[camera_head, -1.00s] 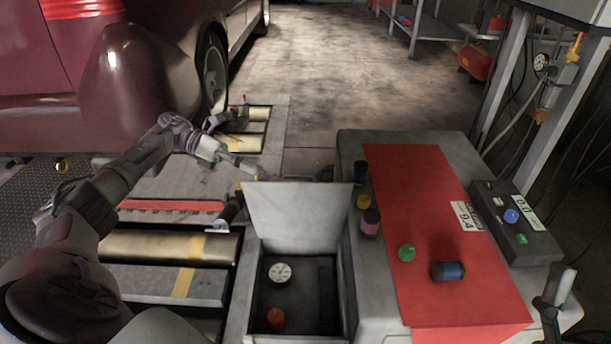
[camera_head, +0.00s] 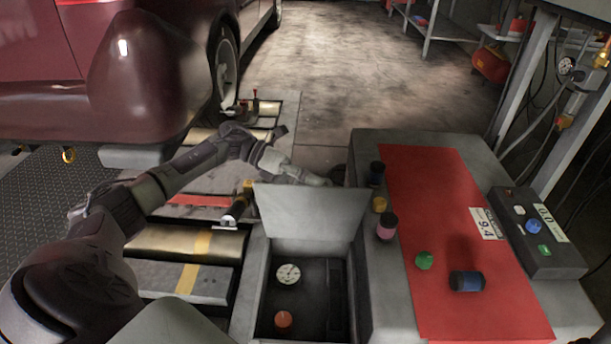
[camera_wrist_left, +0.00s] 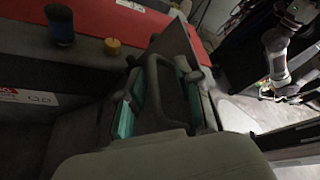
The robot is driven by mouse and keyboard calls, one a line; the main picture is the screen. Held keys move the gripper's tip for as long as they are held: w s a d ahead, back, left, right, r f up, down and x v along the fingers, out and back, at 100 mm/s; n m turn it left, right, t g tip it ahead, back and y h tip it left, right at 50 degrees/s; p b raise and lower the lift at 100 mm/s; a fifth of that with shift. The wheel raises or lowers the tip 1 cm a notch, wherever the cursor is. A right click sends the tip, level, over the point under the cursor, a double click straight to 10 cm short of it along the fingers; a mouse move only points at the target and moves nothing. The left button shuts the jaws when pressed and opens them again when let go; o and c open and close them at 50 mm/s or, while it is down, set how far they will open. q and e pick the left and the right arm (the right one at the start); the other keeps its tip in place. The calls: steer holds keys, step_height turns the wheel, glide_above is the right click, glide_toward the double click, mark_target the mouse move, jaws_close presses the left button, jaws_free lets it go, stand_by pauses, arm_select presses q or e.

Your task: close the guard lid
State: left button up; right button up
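The guard lid (camera_head: 312,217) is a flat grey panel standing raised at the back edge of an open grey box (camera_head: 257,285). Inside the box are a round white dial (camera_head: 287,274) and an orange knob (camera_head: 283,319). My left gripper (camera_head: 322,181) is behind the lid near its top edge, partly hidden by it. In the left wrist view its teal-padded fingers (camera_wrist_left: 158,105) are apart, with the lid (camera_wrist_left: 178,42) seen nearly edge-on just beyond. Whether they touch the lid is unclear. A grey arm, apparently my right one, shows small in that view; its fingers (camera_wrist_left: 272,92) are too small to read.
Right of the box, a grey cabinet top carries a red mat (camera_head: 440,200), several small spools and caps, and a control box (camera_head: 540,235). A dark spool (camera_head: 376,174) and a yellow cap (camera_head: 379,204) stand close to the lid's right side. Rollers and a red car are left.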

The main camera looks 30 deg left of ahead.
arm_select(q)
jaws_close()
steer(key=shift+r, duration=0.1)
steer(key=shift+w, duration=0.1)
